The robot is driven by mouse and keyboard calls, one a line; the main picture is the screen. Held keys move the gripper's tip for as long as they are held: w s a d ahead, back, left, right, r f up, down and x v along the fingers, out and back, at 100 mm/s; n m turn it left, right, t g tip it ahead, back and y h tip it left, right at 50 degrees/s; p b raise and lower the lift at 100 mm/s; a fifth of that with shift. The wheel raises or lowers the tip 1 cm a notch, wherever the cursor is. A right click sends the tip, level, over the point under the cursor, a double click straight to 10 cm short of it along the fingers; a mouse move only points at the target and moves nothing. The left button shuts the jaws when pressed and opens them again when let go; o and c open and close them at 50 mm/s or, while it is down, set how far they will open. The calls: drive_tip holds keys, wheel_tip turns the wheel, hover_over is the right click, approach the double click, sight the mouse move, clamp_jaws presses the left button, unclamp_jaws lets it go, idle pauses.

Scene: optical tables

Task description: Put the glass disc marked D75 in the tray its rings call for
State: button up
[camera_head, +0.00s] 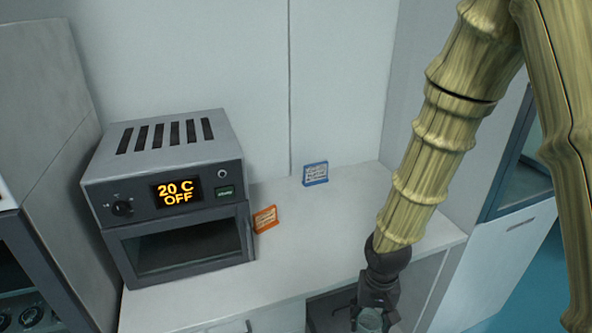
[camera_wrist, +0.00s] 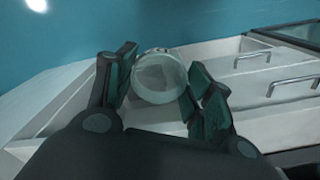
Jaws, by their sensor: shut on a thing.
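My gripper (camera_wrist: 160,82) is shut on a clear glass disc (camera_wrist: 158,78), held between its two dark green fingers in the wrist view. In the head view my gripper (camera_head: 372,312) is at the bottom, in front of the bench, with the pale disc (camera_head: 370,321) showing at its fingertips. I cannot read any marking or rings on the disc. No tray can be made out for certain in either view.
An oven (camera_head: 175,200) reading "20 C OFF" stands on the white bench (camera_head: 330,225). An orange sign (camera_head: 265,218) and a blue sign (camera_head: 315,173) stand there, their text too small to read. The bench right of the oven is mostly clear. Drawers with handles (camera_wrist: 292,84) show in the wrist view.

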drive_tip(key=shift+w+f, duration=0.8)
drive_tip(key=shift+w, duration=0.2)
drive_tip(key=w+f+n, duration=0.1)
drive_tip(key=w+f, duration=0.5)
drive_tip(key=f, duration=0.1)
drive_tip(key=shift+w+f+n, duration=0.2)
drive_tip(key=shift+f+n, duration=0.1)
drive_tip(key=shift+d, duration=0.25)
